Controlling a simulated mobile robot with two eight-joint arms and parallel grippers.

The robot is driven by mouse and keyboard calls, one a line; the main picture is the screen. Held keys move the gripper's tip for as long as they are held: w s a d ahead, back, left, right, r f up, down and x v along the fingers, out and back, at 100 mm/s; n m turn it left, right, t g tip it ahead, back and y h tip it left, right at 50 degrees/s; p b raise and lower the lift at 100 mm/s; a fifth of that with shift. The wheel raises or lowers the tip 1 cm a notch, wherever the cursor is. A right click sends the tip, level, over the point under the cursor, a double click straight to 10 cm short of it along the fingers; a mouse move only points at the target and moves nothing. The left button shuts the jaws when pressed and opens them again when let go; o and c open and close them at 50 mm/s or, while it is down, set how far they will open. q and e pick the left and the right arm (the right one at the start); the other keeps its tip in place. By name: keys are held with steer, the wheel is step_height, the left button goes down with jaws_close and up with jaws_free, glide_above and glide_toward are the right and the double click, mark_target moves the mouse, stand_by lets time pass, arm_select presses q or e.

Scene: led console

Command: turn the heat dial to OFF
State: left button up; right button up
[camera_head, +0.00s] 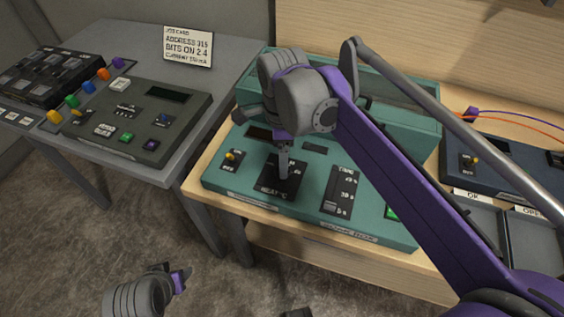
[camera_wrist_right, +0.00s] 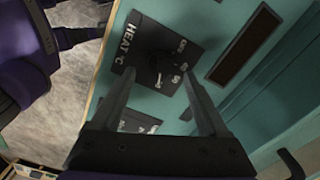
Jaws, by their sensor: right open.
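The heat dial is a dark knob (camera_wrist_right: 160,63) on a black plate lettered "HEAT °C" (camera_wrist_right: 128,42), with white marks around it. In the head view the plate (camera_head: 270,190) is on the front of the teal console (camera_head: 240,187), and my right gripper hides the knob. My right gripper (camera_wrist_right: 158,76) is open, pointing down at the plate, with its fingers on either side of the knob in the picture. Contact cannot be told. The pointer's setting is too dark to read. My left gripper (camera_head: 181,281) is low over the floor, far from the console; its jaw gap is unclear.
A yellow-tipped toggle (camera_head: 231,156) is left of the dial plate, and a time slider panel (camera_head: 341,190) is to its right. A green button (camera_head: 392,212) is farther right. A grey table (camera_head: 220,70) with another control box (camera_head: 140,120) stands at left.

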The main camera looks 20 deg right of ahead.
steer(key=shift+f, duration=1.3)
jaws_close()
